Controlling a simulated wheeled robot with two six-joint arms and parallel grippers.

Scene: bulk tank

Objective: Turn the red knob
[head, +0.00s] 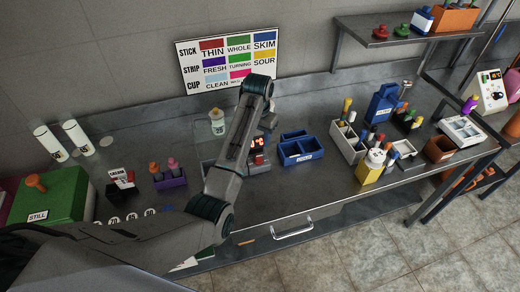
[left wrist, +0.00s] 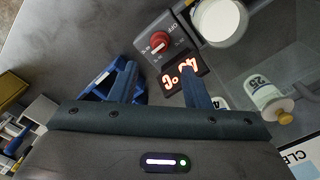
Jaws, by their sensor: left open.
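The red knob (left wrist: 160,43) sits on a dark grey panel with small markings around it, in the left wrist view. Next to it is a lit orange-red digit display (left wrist: 181,82), which also shows in the head view (head: 257,146). My left gripper (left wrist: 160,66) is open and empty. Its two fingers point towards the panel, with the knob ahead between their lines, apart from both fingers. In the head view my arm largely hides this gripper. My right gripper is not in view.
A white round container (left wrist: 218,22) stands beside the knob panel. A blue divided box (head: 302,149) is on the steel bench to the right. A small bottle (head: 217,122) stands left of my forearm. A purple holder (head: 170,179) is further left.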

